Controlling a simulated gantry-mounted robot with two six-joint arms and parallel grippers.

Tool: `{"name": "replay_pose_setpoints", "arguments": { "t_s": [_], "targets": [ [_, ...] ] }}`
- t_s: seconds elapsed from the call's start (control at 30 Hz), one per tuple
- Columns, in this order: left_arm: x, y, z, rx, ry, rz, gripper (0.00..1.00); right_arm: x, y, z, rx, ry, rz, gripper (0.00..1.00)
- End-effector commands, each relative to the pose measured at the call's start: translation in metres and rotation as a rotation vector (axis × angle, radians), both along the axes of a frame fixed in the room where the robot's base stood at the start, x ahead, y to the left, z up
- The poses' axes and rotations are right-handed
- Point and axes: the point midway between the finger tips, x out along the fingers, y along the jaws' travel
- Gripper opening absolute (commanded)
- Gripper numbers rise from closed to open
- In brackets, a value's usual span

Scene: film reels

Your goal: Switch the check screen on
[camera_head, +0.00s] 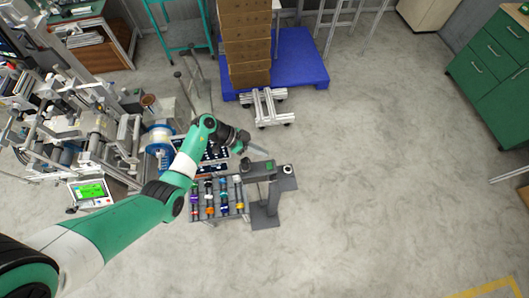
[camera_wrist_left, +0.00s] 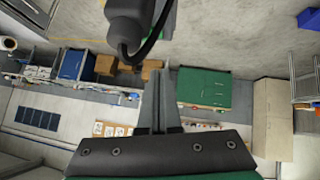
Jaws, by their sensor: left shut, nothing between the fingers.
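A small lit screen (camera_head: 90,190) with a green display stands at the left, by the machine. A dark grey stand (camera_head: 258,171) with a green spot on top (camera_head: 270,166) is right of the reel rack; I cannot tell whether it bears the check screen. My left gripper (camera_head: 262,151) hangs just behind this stand in the head view, apparently above it, and contact cannot be told. Its fingers (camera_wrist_left: 161,100) are shut and empty in the left wrist view, which looks across the room, with no screen clear in it. My right gripper is not in view.
A rack of coloured reels (camera_head: 217,198) lies left of the stand, with a dark panel (camera_head: 214,158) behind it, partly hidden by my arm. The reel machine (camera_head: 90,125) fills the left. Stacked boxes (camera_head: 246,45) stand on a blue pallet (camera_head: 300,60).

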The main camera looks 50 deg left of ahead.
Motion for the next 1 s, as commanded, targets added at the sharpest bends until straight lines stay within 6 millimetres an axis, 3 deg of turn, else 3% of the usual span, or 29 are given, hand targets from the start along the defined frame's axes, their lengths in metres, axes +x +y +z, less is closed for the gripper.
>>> {"name": "replay_pose_setpoints", "arguments": {
  "t_s": [0.2, 0.4, 0.87, 0.97, 1.0],
  "targets": [
    [-0.026, 0.029, 0.033, 0.001, -0.002, 0.004, 0.00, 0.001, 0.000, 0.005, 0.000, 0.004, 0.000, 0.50],
    [-0.040, 0.042, 0.051, -0.001, -0.001, 0.003, 0.00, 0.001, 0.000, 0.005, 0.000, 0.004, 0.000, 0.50],
    [-0.045, 0.042, 0.054, -0.020, 0.020, 0.006, 0.00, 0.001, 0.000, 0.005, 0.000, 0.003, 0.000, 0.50],
    [-0.055, 0.031, 0.070, -0.069, 0.065, -0.011, 0.00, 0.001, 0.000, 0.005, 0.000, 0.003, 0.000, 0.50],
    [-0.060, 0.029, 0.072, -0.079, 0.073, -0.023, 0.00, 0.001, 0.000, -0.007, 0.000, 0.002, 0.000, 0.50]
  ]
}}
